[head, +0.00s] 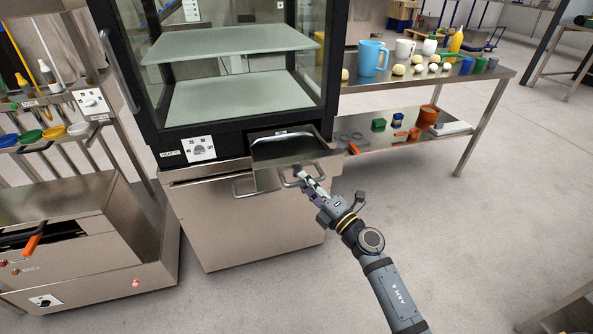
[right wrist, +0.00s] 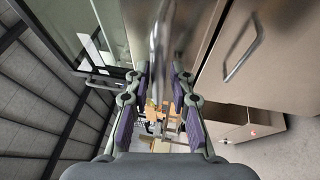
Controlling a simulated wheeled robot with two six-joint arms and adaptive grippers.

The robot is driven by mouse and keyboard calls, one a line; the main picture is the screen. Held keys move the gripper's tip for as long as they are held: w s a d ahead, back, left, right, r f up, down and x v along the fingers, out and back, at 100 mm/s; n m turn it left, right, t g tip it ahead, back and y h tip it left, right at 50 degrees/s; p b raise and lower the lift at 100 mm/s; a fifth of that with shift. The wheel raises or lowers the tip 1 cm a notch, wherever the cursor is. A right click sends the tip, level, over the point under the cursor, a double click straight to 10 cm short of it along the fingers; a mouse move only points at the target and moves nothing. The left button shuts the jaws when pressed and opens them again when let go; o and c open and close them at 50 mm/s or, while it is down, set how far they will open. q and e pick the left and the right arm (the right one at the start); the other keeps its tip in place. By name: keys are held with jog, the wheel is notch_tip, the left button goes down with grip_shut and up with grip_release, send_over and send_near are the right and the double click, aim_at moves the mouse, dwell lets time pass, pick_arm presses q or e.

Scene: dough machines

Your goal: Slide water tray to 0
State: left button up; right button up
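The water tray (head: 266,180) is a shallow metal drawer below the glass chamber of the dough cabinet (head: 245,225). It sticks out of the cabinet front, and its open top shows. A curved metal handle is on its front face. My right gripper (head: 310,184) is at this handle and covers part of it in the head view. In the right wrist view the two fingers of my right gripper (right wrist: 158,110) are spread apart, and a blurred upright metal part shows beyond and between them. I cannot tell whether the fingers touch the handle. My left gripper is out of view.
A metal table (head: 490,85) with a blue mug (head: 372,58), dough balls and bottles stands at the right. Another steel machine (head: 90,235) stands at the left, with a rack of colored scoops behind it. The floor in front of the cabinet is clear.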

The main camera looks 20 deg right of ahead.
jog(key=shift+w+a, duration=0.15)
jog(key=shift+w, duration=0.1)
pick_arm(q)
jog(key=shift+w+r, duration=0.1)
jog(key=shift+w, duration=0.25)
pick_arm(e)
jog(key=shift+s+r, duration=0.1)
grip_shut()
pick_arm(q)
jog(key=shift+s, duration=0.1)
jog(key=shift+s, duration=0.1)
